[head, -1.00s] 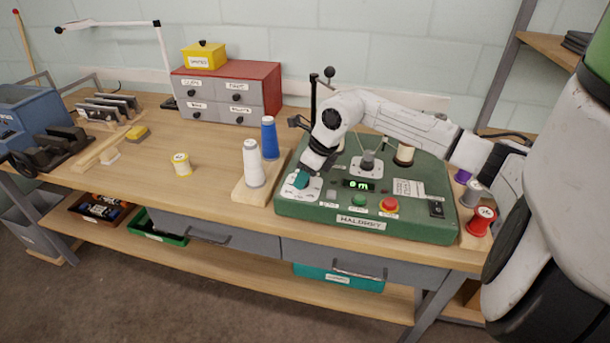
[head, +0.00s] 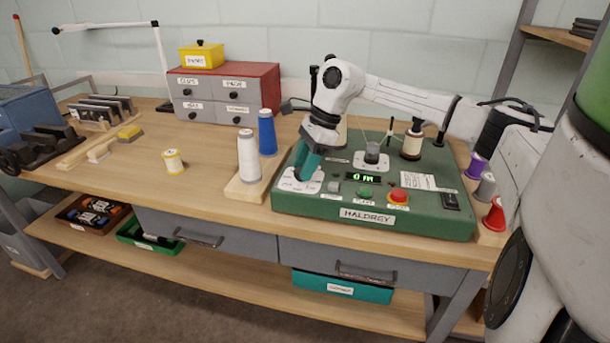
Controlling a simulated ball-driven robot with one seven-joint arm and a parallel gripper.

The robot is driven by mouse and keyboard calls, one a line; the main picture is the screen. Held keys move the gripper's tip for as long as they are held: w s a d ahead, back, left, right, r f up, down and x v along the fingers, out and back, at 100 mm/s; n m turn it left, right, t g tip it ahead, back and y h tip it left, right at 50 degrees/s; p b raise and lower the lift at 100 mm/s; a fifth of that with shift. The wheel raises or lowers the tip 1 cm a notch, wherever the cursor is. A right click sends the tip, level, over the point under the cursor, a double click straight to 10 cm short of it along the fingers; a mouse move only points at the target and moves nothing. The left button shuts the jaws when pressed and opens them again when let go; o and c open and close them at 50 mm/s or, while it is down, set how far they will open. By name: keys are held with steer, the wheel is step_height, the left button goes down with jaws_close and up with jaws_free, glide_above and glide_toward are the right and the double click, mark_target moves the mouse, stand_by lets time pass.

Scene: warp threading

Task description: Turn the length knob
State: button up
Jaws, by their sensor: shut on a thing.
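The green winding machine (head: 430,225), labelled HALDREY, stands on the bench right of centre. The length knob sits at its front left corner, on a white dial plate (head: 287,182). My gripper (head: 305,174) comes down over that plate, its teal fingers tilted. It is shut on the knob, which is mostly hidden between and behind the fingers. The green display (head: 362,178) to the right appears to show a zero and a unit.
A white cone (head: 249,155) and a blue cone (head: 267,132) stand on a wooden base just left of the machine. A grey button (head: 334,187), a green button (head: 365,193) and a red button (head: 398,196) lie right of my gripper. Red, grey and purple spools stand farther right.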

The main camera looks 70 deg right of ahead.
steer(key=n+b, duration=0.1)
steer(key=n, duration=0.1)
steer(key=n+g+y+b, duration=0.1)
steer(key=n, duration=0.1)
steer(key=shift+w+d+n, duration=0.1)
steer(key=shift+w+n, duration=0.1)
steer(key=shift+n, duration=0.1)
steer(key=n+g, duration=0.1)
steer(key=n, duration=0.1)
steer(key=n+g+b, duration=0.1)
steer(key=n, duration=0.1)
steer(key=shift+w+y, duration=0.1)
steer(key=shift+y, duration=0.2)
steer(key=shift+d+n, duration=0.1)
steer(key=shift+n, duration=0.2)
steer(key=o, duration=1.1)
steer(key=shift+c, duration=0.2)
steer(key=shift+r, duration=0.1)
steer(key=v, duration=1)
steer(key=shift+d+r, duration=0.2)
steer(key=shift+r, duration=0.05)
